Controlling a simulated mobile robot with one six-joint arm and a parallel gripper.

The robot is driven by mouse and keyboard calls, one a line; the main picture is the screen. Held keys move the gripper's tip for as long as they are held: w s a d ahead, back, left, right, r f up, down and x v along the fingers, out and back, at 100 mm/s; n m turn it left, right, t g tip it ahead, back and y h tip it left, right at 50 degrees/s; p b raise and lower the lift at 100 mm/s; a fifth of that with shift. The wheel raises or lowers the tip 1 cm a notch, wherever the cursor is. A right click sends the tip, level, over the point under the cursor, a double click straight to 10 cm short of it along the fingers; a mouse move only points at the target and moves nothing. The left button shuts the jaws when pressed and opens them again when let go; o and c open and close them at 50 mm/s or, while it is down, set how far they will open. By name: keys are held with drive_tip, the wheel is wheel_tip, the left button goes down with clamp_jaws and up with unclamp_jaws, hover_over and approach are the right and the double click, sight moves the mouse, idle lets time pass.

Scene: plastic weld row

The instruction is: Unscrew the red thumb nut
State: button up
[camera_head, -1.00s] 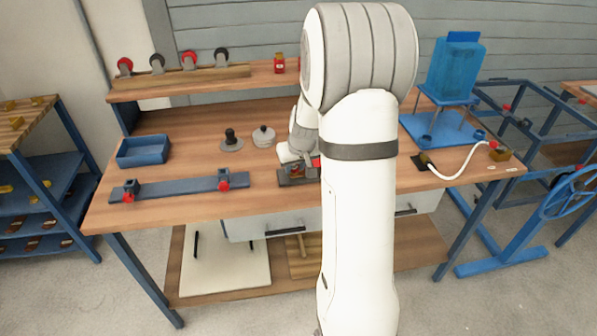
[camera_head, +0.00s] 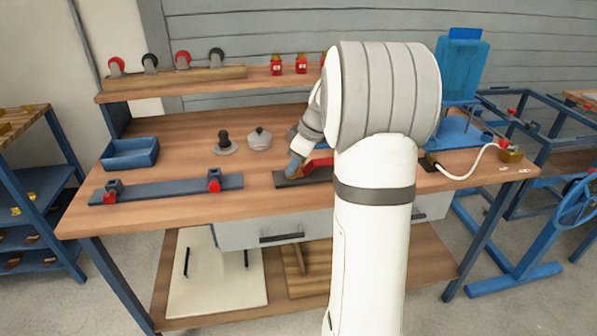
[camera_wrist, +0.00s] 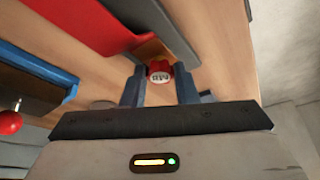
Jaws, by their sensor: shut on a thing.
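The red thumb nut (camera_wrist: 159,70), marked on its face, sits between the two blue fingers of my gripper (camera_wrist: 159,88) in the wrist view. The fingers are shut on its sides. Just beyond it are an orange-tan piece (camera_wrist: 150,48) and a long red part (camera_wrist: 100,25), beside a grey bar. In the head view my gripper (camera_head: 292,170) reaches down to a dark base (camera_head: 290,180) on the bench, with a red part (camera_head: 320,163) beside it. The nut cannot be made out there, and my arm hides the fixture's right side.
A blue bar with red knobs (camera_head: 165,190) lies left on the workbench (camera_head: 190,218). Behind it are a blue tray (camera_head: 130,153), a black-knobbed piece (camera_head: 226,145) and a grey lidded piece (camera_head: 259,140). A white cable (camera_head: 465,172) lies at right.

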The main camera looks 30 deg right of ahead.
drive_tip(key=n, duration=0.1)
drive_tip(key=n+g, duration=0.1)
drive_tip(key=n, duration=0.1)
drive_tip(key=n+y, duration=0.1)
drive_tip(key=shift+w+d+r+n+g, duration=0.1)
drive_tip(key=shift+w+n+g, duration=0.2)
drive_tip(key=n+g+p, duration=0.1)
drive_tip(key=n, duration=0.2)
drive_tip(key=o, duration=0.9)
